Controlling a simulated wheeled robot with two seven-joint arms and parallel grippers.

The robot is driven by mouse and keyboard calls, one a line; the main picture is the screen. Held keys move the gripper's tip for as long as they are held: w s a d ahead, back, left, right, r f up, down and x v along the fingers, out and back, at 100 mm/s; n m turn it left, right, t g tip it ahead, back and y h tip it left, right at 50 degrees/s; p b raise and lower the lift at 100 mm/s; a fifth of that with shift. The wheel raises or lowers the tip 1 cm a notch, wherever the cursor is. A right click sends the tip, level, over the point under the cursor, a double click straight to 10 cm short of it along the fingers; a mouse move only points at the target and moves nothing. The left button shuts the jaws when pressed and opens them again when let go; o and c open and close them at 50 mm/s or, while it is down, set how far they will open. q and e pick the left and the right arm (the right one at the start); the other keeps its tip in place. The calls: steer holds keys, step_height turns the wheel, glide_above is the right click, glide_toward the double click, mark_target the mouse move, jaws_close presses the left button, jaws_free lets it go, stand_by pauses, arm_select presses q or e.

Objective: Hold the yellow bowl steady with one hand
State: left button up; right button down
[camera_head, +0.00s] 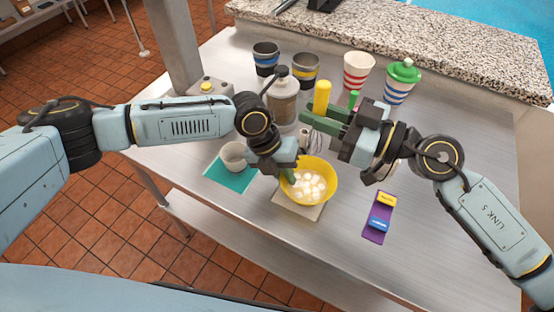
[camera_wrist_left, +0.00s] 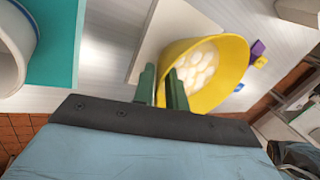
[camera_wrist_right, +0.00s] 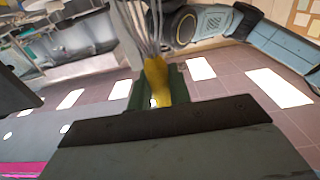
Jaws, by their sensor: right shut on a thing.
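The yellow bowl (camera_head: 328,190) sits on a light square board (camera_head: 298,207) on the metal table and holds several white lumps. My left gripper (camera_head: 290,175) is at the bowl's left rim. In the left wrist view its green fingers (camera_wrist_left: 164,88) straddle the rim of the bowl (camera_wrist_left: 232,62), one inside and one outside, with a gap between them. My right gripper (camera_head: 320,114) is shut on the yellow handle of a whisk (camera_head: 322,94), above and behind the bowl. The whisk's yellow handle (camera_wrist_right: 158,82) and wires also show in the right wrist view.
A small white bowl (camera_head: 233,154) stands on a teal mat (camera_head: 222,176) left of the yellow bowl.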

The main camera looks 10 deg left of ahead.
arm_select(q)
steer(key=shift+x, duration=1.1)
jaws_close()
steer(key=shift+o, duration=1.6)
jaws_free()
